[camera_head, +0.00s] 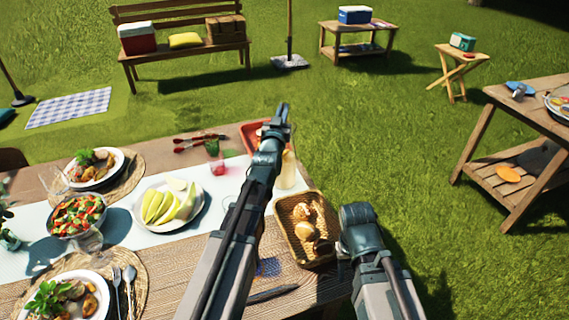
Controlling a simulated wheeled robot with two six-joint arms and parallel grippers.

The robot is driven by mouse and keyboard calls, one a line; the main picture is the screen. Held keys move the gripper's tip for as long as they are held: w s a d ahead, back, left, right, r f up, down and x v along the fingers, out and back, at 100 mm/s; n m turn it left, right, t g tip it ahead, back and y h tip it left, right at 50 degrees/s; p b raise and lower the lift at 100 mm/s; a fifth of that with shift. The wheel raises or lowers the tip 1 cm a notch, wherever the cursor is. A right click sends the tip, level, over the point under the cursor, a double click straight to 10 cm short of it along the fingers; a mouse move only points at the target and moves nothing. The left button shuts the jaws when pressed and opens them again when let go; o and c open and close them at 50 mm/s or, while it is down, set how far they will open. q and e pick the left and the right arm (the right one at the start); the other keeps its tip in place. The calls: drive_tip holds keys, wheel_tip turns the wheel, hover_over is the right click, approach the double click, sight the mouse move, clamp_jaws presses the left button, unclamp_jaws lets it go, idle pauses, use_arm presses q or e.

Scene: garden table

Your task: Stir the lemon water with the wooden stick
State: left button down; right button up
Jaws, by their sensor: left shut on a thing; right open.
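A pale yellow container (287,170), apparently the lemon water, stands near the far right part of the table. My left arm hides part of it, and I cannot see inside. My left gripper (283,112) is beyond the container in the picture, above the table's far edge. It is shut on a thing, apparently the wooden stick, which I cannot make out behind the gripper. My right gripper (325,247) is low by the bread basket, partly hidden and hard to make out. It is open, with nothing visible in it.
A bread basket (291,208) stands beside my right arm. An orange-red tray (250,135) lies at the far edge, partly behind my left arm. A melon plate (150,218), a salad bowl (76,236) and a glass (216,160) crowd the left. Grass is open beyond.

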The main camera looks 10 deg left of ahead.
use_arm(q)
drive_tip(key=shift+s, duration=0.15)
idle(0.4)
drive_tip(key=shift+s+d, duration=0.35)
drive_tip(key=shift+s, duration=0.1)
drive_tip(key=shift+r, duration=0.1)
wheel_tip(320, 180, up, 26)
drive_tip(key=p, duration=2.6)
use_arm(e)
wheel_tip(320, 180, up, 26)
